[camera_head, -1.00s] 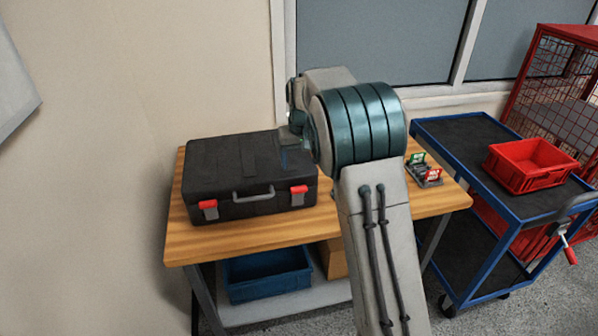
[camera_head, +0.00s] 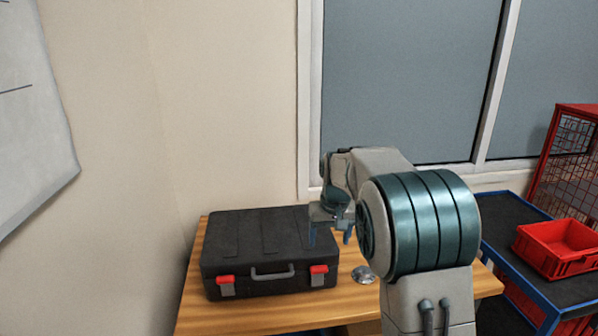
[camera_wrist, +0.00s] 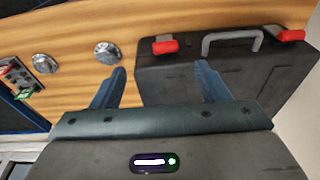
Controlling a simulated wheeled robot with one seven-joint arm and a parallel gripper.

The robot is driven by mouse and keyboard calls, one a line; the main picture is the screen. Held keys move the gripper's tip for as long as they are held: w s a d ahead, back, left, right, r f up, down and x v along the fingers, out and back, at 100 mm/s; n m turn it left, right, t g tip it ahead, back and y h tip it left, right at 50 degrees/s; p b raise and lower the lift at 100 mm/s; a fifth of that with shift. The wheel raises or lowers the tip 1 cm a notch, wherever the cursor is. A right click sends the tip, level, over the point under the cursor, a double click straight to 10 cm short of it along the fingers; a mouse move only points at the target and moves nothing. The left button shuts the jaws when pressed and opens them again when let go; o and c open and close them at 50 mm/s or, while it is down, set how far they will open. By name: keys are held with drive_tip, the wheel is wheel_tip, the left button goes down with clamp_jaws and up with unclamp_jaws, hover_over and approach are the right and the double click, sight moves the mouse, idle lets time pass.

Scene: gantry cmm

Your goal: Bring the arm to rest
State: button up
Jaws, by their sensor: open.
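My gripper (camera_head: 331,232) is at the right end of the black case in the head view, pointing down with its fingers apart and nothing between them. In the wrist view my gripper (camera_wrist: 158,82) also shows two blue fingers spread and empty. The black case (camera_head: 255,240) lies closed on the wooden table (camera_head: 205,320), with a grey handle and two red latches. In the wrist view the case (camera_wrist: 240,75) lies beyond and behind the right finger. I cannot tell the gap between fingers and case.
A round metal piece (camera_head: 363,274) sits on the table near my arm; the wrist view shows two such pieces, one here (camera_wrist: 45,63), and a small holder (camera_wrist: 18,75) with red and green parts. A blue cart with a red bin (camera_head: 557,248) stands at the right.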

drive_tip(key=s+d+r+t, duration=0.1)
drive_tip(key=s+d+r, duration=0.15)
drive_tip(key=s, duration=0.65)
drive_tip(key=s+d+r, duration=0.1)
drive_tip(key=s+r, duration=0.2)
drive_tip(key=s, duration=0.6)
drive_tip(key=s+d+f+m, duration=0.1)
drive_tip(key=s+f, duration=0.2)
drive_tip(key=s, duration=1.1)
drive_tip(key=shift+s+d+t, duration=0.3)
drive_tip(key=shift+d, duration=0.05)
drive_tip(key=shift+f, duration=0.1)
